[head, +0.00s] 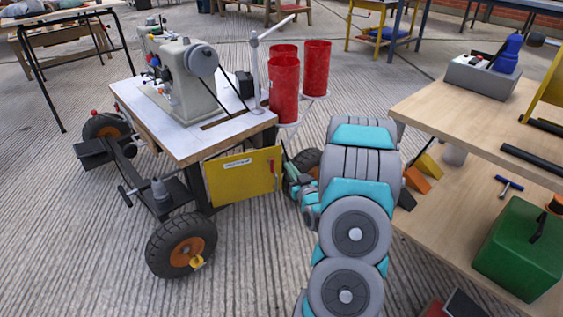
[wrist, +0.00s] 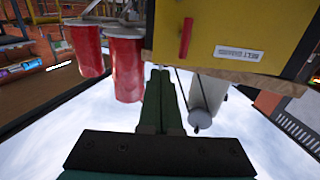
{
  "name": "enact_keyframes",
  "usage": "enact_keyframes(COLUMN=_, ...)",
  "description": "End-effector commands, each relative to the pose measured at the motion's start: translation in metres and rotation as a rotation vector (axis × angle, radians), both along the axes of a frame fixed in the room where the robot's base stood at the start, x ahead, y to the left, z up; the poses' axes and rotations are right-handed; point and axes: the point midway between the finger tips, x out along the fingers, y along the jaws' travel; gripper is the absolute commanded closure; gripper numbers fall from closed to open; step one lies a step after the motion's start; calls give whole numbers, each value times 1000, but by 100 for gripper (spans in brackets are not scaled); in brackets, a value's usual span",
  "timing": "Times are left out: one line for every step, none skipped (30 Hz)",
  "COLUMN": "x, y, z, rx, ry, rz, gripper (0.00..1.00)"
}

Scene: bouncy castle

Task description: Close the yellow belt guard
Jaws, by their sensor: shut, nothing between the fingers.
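The yellow belt guard (head: 240,178) is a flat panel with a white label, upright just below the table top of the sewing machine cart. Its red handle (head: 271,167) is near its right edge. How far it stands open is hard to tell. In the wrist view the guard (wrist: 285,25) is at the upper right, with the red handle (wrist: 186,38). My gripper (head: 290,172) is just right of the guard's handle edge. In the wrist view its green fingers (wrist: 160,74) are shut and empty, pointing just below and left of the handle, apart from it.
The sewing machine (head: 185,80) sits on the cart's white table top (head: 205,140). Red cylinders (head: 284,88) stand at the cart's back right corner. A wheel (head: 182,245) is at the front. A wooden workbench (head: 465,120) is on the right. The floor in front is clear.

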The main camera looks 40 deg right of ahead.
Motion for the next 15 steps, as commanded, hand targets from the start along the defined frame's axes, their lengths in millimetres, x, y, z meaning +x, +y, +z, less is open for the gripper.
enact_keyframes(x=5, y=0, z=-4, rx=-6, ry=-1, rz=4, gripper=100)
enact_keyframes(x=8, y=-1, z=-4, rx=-6, ry=-1, rz=4, gripper=100)
enact_keyframes(x=11, y=-2, z=-4, rx=-5, ry=-2, rz=4, gripper=100)
enact_keyframes(x=13, y=-2, z=-4, rx=-5, ry=-3, rz=3, gripper=100)
enact_keyframes(x=16, y=-3, z=-3, rx=-4, ry=-4, rz=3, gripper=100)
enact_keyframes(x=19, y=-4, z=-1, rx=-3, ry=-6, rz=1, gripper=100)
enact_keyframes(x=23, y=-6, z=1, rx=0, ry=-7, rz=0, gripper=100)
enact_keyframes(x=27, y=-7, z=1, rx=0, ry=-6, rz=-1, gripper=100)
enact_keyframes(x=32, y=-8, z=0, rx=1, ry=-4, rz=0, gripper=100)
enact_keyframes(x=37, y=-9, z=0, rx=1, ry=-4, rz=0, gripper=100)
enact_keyframes(x=41, y=-11, z=1, rx=0, ry=-5, rz=0, gripper=100)
enact_keyframes(x=46, y=-13, z=2, rx=-1, ry=-7, rz=-1, gripper=100)
enact_keyframes(x=50, y=-14, z=2, rx=-2, ry=-9, rz=-1, gripper=100)
enact_keyframes(x=53, y=-15, z=2, rx=-2, ry=-9, rz=0, gripper=100)
enact_keyframes(x=58, y=-16, z=2, rx=-1, ry=-7, rz=0, gripper=100)
